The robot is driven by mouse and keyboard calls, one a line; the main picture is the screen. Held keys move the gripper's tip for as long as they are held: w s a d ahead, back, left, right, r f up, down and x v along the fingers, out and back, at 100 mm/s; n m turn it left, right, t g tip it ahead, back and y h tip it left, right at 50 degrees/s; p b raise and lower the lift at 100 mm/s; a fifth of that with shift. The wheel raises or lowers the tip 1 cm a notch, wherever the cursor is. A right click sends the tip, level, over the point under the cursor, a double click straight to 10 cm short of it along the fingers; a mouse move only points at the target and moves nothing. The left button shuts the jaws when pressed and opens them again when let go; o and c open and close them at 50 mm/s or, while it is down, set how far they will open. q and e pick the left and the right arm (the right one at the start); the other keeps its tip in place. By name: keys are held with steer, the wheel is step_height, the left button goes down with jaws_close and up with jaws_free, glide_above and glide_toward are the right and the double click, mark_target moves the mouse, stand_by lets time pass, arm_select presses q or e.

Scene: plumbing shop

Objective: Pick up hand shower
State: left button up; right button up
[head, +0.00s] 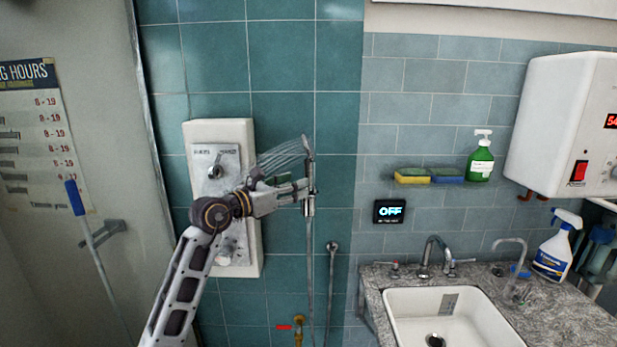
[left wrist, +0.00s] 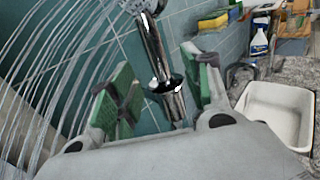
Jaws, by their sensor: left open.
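The chrome hand shower (head: 308,172) hangs upright in a holder on the teal tiled wall, with water spraying from its head toward the left. In the left wrist view its handle (left wrist: 152,50) stands between the two green-padded fingers. My left gripper (head: 302,188) is at the handle; it also shows in the left wrist view (left wrist: 160,88). The fingers are open, one on each side of the handle, with visible gaps. The hose (head: 311,270) hangs down below. My right gripper is in neither view.
A white shower panel (head: 222,132) is on the wall behind my left arm. A sink (head: 450,310) in a stone counter stands at right. Sponges (head: 412,176), a green soap bottle (head: 481,160) and a white heater (head: 560,120) are above. A spray bottle (head: 553,255) stands on the counter.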

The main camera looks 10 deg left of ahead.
mark_target(308, 173)
arm_select(q)
steer(key=shift+x, duration=0.8)
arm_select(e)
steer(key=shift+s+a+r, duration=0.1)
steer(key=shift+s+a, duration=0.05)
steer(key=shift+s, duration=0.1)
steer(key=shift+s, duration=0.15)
arm_select(q)
steer(key=shift+f+p+x, duration=0.1)
steer(key=shift+p+x, duration=0.15)
steer(key=shift+x, duration=0.7)
steer(key=shift+f+p+x, duration=0.15)
steer(key=shift+p+x, duration=0.1)
steer(key=shift+x, duration=0.65)
steer(key=shift+w+d, duration=0.2)
steer(key=shift+w, duration=0.4)
steer(key=shift+w+d, duration=0.1)
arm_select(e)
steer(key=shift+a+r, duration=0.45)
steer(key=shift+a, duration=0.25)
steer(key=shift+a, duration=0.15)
arm_select(q)
steer(key=shift+c, duration=0.5)
